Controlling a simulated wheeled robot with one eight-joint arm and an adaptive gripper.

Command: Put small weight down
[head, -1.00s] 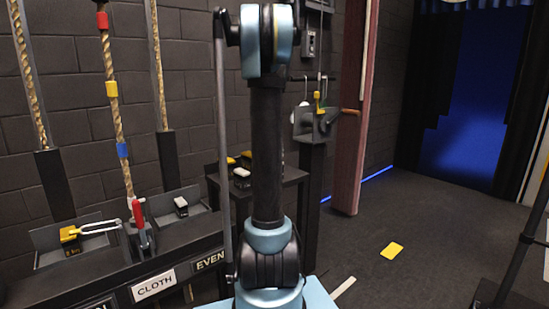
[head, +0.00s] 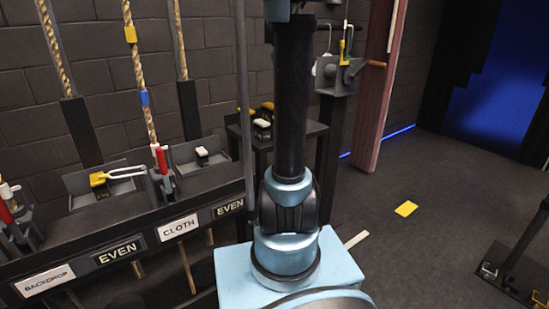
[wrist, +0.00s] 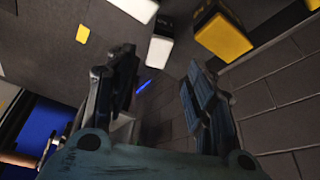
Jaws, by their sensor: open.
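In the head view, a small block with a white top (head: 202,154) sits in an open tray on the rail at left. More small dark blocks with white (head: 262,123) and yellow tops stand on a dark side table (head: 313,130), partly behind my arm. My gripper (wrist: 160,68) shows only in the wrist view, with its fingers apart and nothing seen between them. Beyond the fingertips there are a white-topped block (wrist: 161,47) and a larger yellow-topped block (wrist: 222,36). I cannot tell which block is the small weight.
A rail with ropes, red-handled levers (head: 161,160) and labels such as CLOTH (head: 180,226) runs along the left. The floor at right is mostly open, with a yellow mark (head: 406,208).

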